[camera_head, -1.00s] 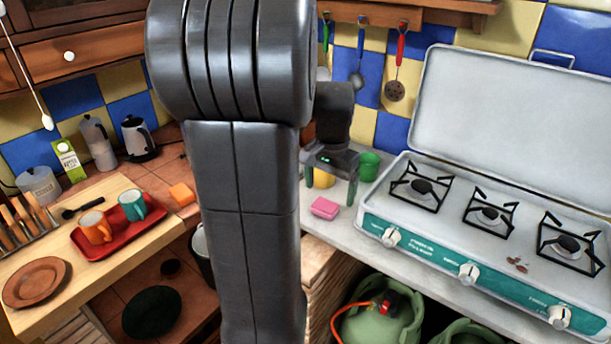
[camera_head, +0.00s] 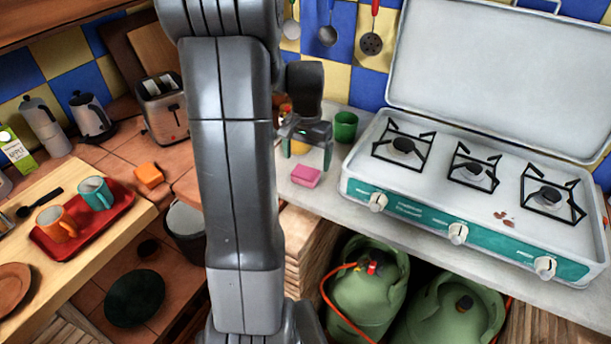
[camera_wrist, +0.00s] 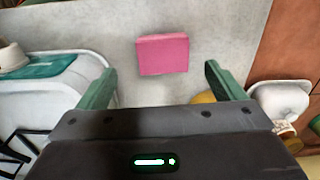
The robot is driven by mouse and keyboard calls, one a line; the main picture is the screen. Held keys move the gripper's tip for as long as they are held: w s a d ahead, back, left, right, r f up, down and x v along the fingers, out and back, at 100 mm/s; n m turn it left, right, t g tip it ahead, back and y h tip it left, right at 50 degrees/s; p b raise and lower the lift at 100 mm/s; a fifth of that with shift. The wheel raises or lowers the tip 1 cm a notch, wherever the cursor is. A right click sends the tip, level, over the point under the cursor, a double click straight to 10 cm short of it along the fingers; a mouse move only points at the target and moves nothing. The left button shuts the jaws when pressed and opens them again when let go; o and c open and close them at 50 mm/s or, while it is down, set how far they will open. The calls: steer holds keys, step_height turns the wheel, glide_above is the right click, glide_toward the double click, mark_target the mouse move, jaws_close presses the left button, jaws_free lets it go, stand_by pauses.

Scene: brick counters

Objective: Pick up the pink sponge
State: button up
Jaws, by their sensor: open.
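The pink sponge (camera_head: 306,176) is a small block lying flat on the pale counter, left of the stove. In the wrist view the sponge (camera_wrist: 162,54) lies ahead of the fingertips, roughly midway between their lines. My gripper (camera_head: 304,162) is above the counter just behind the sponge in the head view, apart from it. In the wrist view my gripper (camera_wrist: 159,76) has its two green fingers spread wide with nothing between them.
The gas stove (camera_head: 470,190) stands right of the sponge. A green cup (camera_head: 345,126) stands behind it, and a yellow object (camera_wrist: 204,97) is close to the right finger in the wrist view. An orange sponge (camera_head: 149,175) lies on the tiled counter to the left.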

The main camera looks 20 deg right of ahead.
mark_target(306, 172)
steer(key=f, duration=0.5)
steer(key=shift+w, duration=0.2)
steer(key=c, duration=1.1)
steer(key=shift+o, duration=0.2)
steer(key=shift+r, duration=0.1)
step_height(306, 172, up, 10)
steer(key=o, duration=0.4)
steer(key=c, duration=0.3)
steer(key=shift+c, duration=0.2)
